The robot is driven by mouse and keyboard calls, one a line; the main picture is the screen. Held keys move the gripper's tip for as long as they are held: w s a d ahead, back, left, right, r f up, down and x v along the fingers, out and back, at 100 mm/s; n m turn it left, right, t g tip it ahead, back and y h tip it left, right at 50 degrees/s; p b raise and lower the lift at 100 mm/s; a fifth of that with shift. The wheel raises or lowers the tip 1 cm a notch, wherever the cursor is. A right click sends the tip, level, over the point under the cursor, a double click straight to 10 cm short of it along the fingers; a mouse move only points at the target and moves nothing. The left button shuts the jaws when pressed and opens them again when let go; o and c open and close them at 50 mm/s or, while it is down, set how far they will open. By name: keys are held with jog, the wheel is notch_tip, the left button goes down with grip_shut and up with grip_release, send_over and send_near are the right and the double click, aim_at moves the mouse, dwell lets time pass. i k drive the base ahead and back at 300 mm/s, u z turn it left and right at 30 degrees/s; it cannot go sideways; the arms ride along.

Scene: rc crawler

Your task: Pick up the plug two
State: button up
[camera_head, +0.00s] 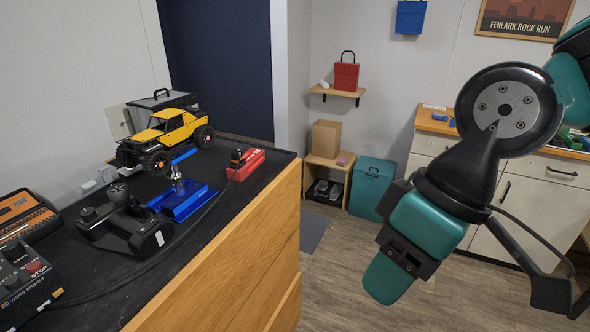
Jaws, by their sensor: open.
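I cannot pick out plug two for certain. Small pale plug-like pieces (89,187) sit low by the wall, behind the left part of the dark bench top (225,215). A small black piece (237,157) stands on a red block (246,165) on the bench, with a black cable running near it; I cannot tell whether it is a plug. My arm hangs at the right, in front of the floor and cabinet, well away from the bench. The dark end of my gripper (562,292) is at the lower right, partly cut off; it appears empty.
A yellow crawler (170,130), a blue stand (182,203), a black controller (128,228), a dark box with a red STOP button (25,283) and an orange-and-black case (24,215) crowd the bench. Open floor (345,270) lies between bench and drawer cabinet (545,185).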

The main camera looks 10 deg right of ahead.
aim_at(234, 155)
jog(key=z, duration=0.2)
jog(key=k, duration=0.55)
jog(key=z, duration=0.85)
jog(key=i, duration=1.35)
jog(key=u, duration=0.4)
jog(key=i, duration=0.75)
jog(key=u, duration=1.3)
jog(key=i, duration=0.65)
jog(key=u, duration=0.6)
